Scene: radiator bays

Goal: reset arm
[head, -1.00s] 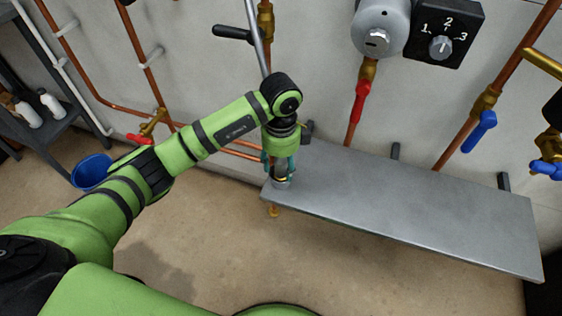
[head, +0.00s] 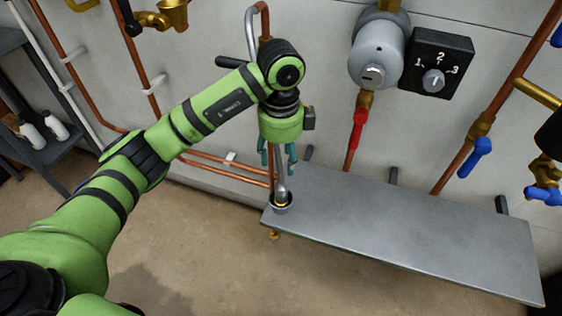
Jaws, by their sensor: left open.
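My left arm comes in from the left, and its green left gripper (head: 278,156) points down with its teal fingers spread apart. The fingers are above the left end of a grey metal shelf (head: 400,227). A small round metal fitting (head: 281,203) sits at that end of the shelf, below the fingers and apart from them. A shiny metal rod shows between the fingers and runs down to the fitting; I cannot tell whether a finger touches it. My right gripper is not in view.
A red-handled valve (head: 358,130), a grey cylinder (head: 377,52) and a black dial box (head: 436,64) marked 1, 2, 3 are on the wall. Blue valve handles (head: 476,158) are at right. A dark rack (head: 40,130) stands at left. The shelf top is otherwise bare.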

